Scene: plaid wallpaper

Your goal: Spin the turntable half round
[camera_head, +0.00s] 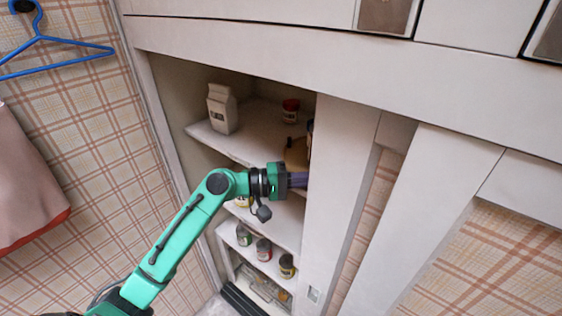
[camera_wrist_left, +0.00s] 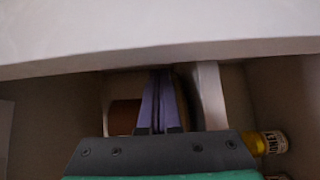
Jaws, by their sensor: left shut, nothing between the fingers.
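My left gripper (camera_head: 300,180) reaches in from the left at the front of an open cupboard, by its right upright. Its purple fingers also show in the left wrist view (camera_wrist_left: 158,98), closed together with nothing between them. I cannot clearly pick out a turntable; the white shelves (camera_head: 200,134) inside the cupboard show, partly hidden by my arm. A brown item (camera_head: 297,153) is just above the gripper in the head view, partly hidden by the upright. Whether the fingers touch anything is unclear. My right gripper is out of view.
A white carton (camera_head: 221,108) and a red-lidded jar (camera_head: 290,110) stand on the upper shelf. A honey bottle (camera_wrist_left: 272,143) is right of the fingers. A white upright (camera_head: 338,190) bounds the opening; a blue hanger (camera_head: 45,42) hangs left.

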